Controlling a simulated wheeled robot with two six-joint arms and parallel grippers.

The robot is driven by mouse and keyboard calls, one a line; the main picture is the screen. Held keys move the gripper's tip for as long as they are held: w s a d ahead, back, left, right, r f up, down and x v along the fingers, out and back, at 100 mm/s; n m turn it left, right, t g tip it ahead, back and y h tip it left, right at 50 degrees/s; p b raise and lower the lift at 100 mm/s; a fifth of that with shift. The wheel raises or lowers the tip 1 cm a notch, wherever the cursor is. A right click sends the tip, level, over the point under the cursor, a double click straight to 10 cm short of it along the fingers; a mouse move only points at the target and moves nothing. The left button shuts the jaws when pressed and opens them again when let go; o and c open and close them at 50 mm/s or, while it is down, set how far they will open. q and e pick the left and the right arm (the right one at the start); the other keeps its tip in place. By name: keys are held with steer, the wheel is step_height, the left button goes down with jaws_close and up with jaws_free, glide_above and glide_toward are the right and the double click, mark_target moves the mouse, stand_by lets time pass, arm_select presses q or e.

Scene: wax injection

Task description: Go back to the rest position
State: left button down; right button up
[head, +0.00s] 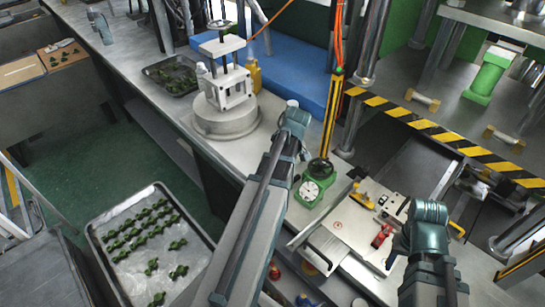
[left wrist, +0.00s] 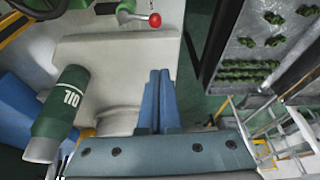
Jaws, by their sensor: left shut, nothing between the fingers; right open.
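My left gripper (left wrist: 158,98) shows in the left wrist view with its two blue fingers together and nothing between them. It is above the bench side, near a pale block and a round base. In the head view my left arm reaches up from the bottom centre, and its fingertips are hidden. My right gripper (head: 478,184) is small and partly hidden beyond my right arm in the head view, to the right of the white mould plate (head: 345,228). It is open, and I see nothing held in it.
A press (head: 228,88) stands behind. Trays of green parts lie at lower left (head: 105,268) and on the bench (head: 150,72). A yellow-black striped edge (head: 440,132) bounds the machine. A red-knobbed lever (left wrist: 154,20) shows in the wrist view.

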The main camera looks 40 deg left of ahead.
arm_select(q)
steer(key=shift+d+r, duration=0.15)
steer(key=shift+r, duration=0.15)
stand_by(0.4)
steer(key=s+d+f+m+h+b, duration=0.1)
steer(key=s+d+m, duration=0.2)
steer(key=d+m, duration=0.4)
steer(key=s+d+f+m+h+b, duration=0.1)
steer(key=s+d+m, duration=0.3)
steer(key=d, duration=1.3)
steer(key=s+d+f+m+b, duration=0.1)
steer(key=s+d+f+m, duration=0.2)
steer(key=d+m, duration=0.7)
steer(key=shift+s+d+h+b, duration=0.15)
steer(key=shift+d+h+b, duration=0.2)
steer(key=shift+d, duration=0.6)
